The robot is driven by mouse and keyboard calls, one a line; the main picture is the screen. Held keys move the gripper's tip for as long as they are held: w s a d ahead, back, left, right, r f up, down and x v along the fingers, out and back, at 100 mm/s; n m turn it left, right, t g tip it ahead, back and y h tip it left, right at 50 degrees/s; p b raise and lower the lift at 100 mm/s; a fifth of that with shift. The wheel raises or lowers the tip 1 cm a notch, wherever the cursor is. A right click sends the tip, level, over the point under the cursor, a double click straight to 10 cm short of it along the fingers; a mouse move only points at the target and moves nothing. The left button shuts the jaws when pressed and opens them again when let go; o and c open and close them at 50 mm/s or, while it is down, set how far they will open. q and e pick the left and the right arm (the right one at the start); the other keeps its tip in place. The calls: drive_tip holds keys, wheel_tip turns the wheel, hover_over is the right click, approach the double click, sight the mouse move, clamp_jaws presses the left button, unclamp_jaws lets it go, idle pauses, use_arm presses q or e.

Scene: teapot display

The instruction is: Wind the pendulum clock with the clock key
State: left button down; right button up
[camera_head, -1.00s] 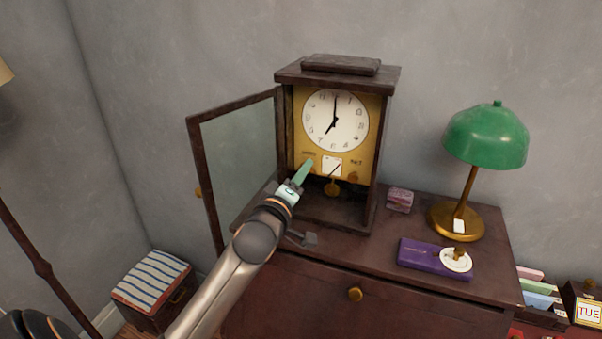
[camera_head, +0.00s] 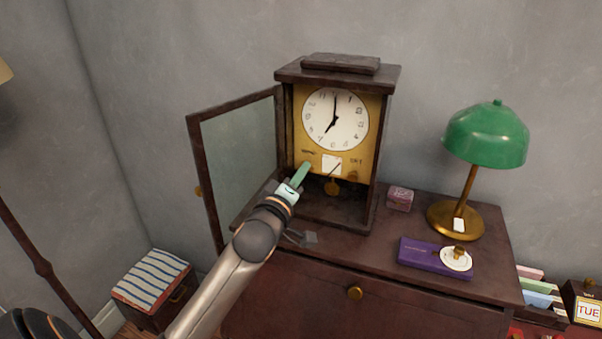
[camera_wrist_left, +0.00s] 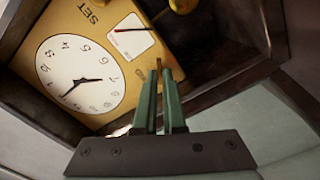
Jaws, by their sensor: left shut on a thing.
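The pendulum clock (camera_head: 337,72) stands upright on a dark wooden cabinet, its glass door (camera_head: 238,160) swung open to the left. Its white dial (camera_head: 336,120) and brass face plate also show in the left wrist view, with the dial there (camera_wrist_left: 78,78) turned. My left gripper (camera_head: 304,172) has green fingers and is in front of the lower left of the face plate. In the left wrist view its fingers (camera_wrist_left: 164,82) are shut on a small brass piece, likely the clock key (camera_wrist_left: 159,64). Whether the key touches the plate is unclear. My right gripper is not in view.
A green lamp (camera_head: 486,135), a small pink box (camera_head: 399,199) and a purple case (camera_head: 420,258) with a white round tag (camera_head: 456,259) stand on the cabinet (camera_head: 400,290) to the right. The open door stands close left of my left arm. A striped stool (camera_head: 152,280) is lower left.

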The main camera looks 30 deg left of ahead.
use_arm(q)
drive_tip(key=shift+m, duration=0.5)
drive_tip(key=shift+d+m, duration=0.15)
drive_tip(key=shift+m, duration=4.55)
drive_tip(key=shift+d+m, duration=0.1)
drive_tip(key=shift+m, duration=4.6)
drive_tip(key=c, duration=1)
unclamp_jaws()
